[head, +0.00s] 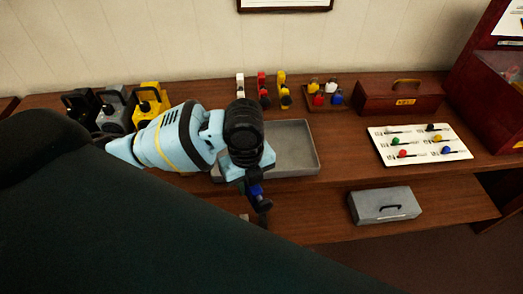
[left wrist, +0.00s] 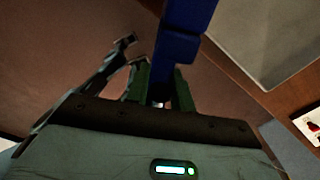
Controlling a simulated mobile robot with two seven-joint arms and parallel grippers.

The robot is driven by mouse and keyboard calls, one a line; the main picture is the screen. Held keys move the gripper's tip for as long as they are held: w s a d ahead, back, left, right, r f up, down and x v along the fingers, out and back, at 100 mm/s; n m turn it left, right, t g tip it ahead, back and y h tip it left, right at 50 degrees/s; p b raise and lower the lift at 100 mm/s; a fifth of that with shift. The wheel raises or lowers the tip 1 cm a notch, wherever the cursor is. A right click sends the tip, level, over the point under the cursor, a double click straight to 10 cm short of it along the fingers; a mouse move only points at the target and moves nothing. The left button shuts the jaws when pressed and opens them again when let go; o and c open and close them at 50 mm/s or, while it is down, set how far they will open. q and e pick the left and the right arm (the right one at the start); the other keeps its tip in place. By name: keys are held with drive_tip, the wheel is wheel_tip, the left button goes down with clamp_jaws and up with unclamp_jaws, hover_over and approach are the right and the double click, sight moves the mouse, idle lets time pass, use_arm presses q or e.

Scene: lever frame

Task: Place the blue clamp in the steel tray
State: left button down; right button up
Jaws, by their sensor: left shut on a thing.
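The steel tray (head: 296,148) is a shallow grey tray on the wooden bench, partly hidden behind my arm. Its pale surface also shows at the upper right of the left wrist view (left wrist: 268,35). My left gripper (head: 257,192) is in front of the tray's near left side, pointing down. It is shut on the blue clamp (left wrist: 183,45), which rises from between the fingers (left wrist: 160,92) in the left wrist view. Only a small blue part of the clamp (head: 255,188) shows in the head view. My right gripper is not in view.
Several colored clamps (head: 263,90) stand behind the tray. A small holder (head: 325,97), a red toolbox (head: 400,98) and a white board (head: 420,143) are to the right. A grey box (head: 385,205) sits on the lower shelf. Black, grey and yellow padlock-shaped objects (head: 150,103) stand at left.

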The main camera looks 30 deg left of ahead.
use_arm(q)
drive_tip(key=w+a, duration=0.3)
drive_tip(key=w+a+f, duration=0.1)
drive_tip(key=w+a, duration=0.6)
drive_tip(key=w, duration=0.1)
drive_tip(key=shift+a+f+b, duration=0.15)
drive_tip(key=shift+a+b, duration=0.15)
drive_tip(key=shift+a, duration=0.1)
drive_tip(key=shift+w+a, duration=0.25)
drive_tip(key=shift+w, duration=0.05)
drive_tip(key=shift+f, duration=1.8)
drive_tip(key=shift+f, duration=0.15)
drive_tip(key=c, duration=1.2)
unclamp_jaws()
drive_tip(key=shift+s, duration=0.1)
wheel_tip(320, 180, up, 12)
drive_tip(key=shift+p, duration=0.35)
